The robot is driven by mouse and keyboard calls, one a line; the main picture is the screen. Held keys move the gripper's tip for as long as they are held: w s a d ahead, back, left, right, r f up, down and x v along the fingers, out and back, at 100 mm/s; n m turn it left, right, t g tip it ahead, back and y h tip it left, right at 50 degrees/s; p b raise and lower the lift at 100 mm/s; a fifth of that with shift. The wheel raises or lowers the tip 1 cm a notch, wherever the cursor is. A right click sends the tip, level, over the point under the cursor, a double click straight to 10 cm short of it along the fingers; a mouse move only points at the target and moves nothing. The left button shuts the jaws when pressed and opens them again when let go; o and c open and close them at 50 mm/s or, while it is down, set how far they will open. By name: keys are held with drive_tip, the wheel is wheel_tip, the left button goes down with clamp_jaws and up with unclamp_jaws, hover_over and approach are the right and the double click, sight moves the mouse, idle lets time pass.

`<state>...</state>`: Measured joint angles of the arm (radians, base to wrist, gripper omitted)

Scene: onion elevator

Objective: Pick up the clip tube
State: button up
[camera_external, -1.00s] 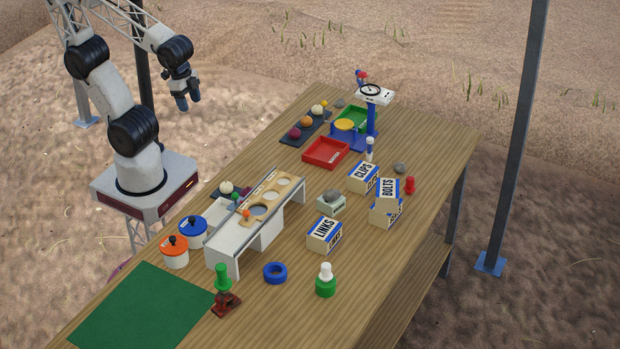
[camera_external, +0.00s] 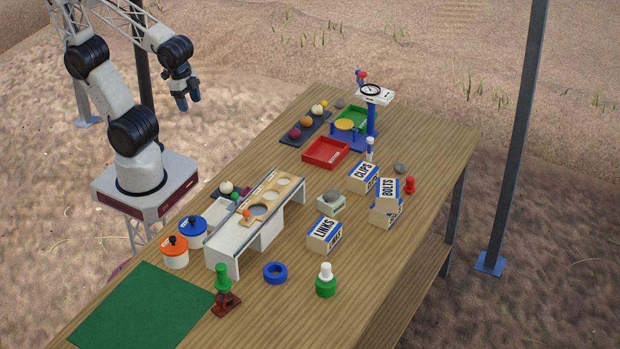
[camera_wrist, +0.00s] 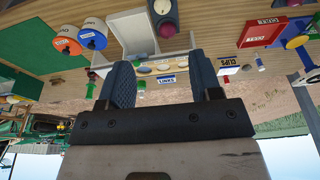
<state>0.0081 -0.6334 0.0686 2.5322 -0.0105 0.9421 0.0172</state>
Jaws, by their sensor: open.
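A white and blue box labelled CLIPS (camera_external: 363,177) stands upright on the table, right of the red tray, in the external view. Its CLIPS label also shows in the wrist view (camera_wrist: 229,62), just right of the right finger. No other thing marked as clips shows. My gripper (camera_external: 189,103) hangs in the air left of the table, well apart from the box. Its two blue fingers (camera_wrist: 164,82) are spread open in the wrist view, with nothing held between them.
A box labelled BOLTS (camera_external: 386,203) stands close right of the CLIPS box, and a box labelled LINKS (camera_external: 324,234) stands nearer the front. The red tray (camera_external: 326,153), blue-posted scale (camera_external: 373,96) and white rack (camera_external: 236,243) are obstacles. The green mat (camera_external: 140,308) is bare.

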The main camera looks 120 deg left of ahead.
idle(0.3)
drive_tip(key=m+y, duration=1.2)
drive_tip(key=m, duration=0.4)
hover_over(369, 139)
drive_tip(key=s+d, duration=1)
wheel_tip(369, 139, down, 13)
drive_tip(key=w+a+f+m, duration=0.1)
drive_tip(key=w+f+m, duration=0.1)
drive_tip(key=f, duration=0.1)
drive_tip(key=w+a+f+m+t, duration=0.1)
drive_tip(key=w+a+f, duration=0.1)
drive_tip(key=w, duration=0.1)
drive_tip(key=w+a+f+m+y, duration=0.1)
drive_tip(key=w+a+f+m, duration=0.1)
drive_tip(key=w+f, duration=0.1)
drive_tip(key=shift+w+a+f+m+t, duration=0.2)
drive_tip(key=shift+w+f+m+t, duration=0.1)
drive_tip(key=shift+f+t, duration=0.1)
drive_tip(key=shift+a, duration=0.1)
drive_tip(key=shift+x, duration=1.15)
drive_tip(key=shift+x, duration=2.65)
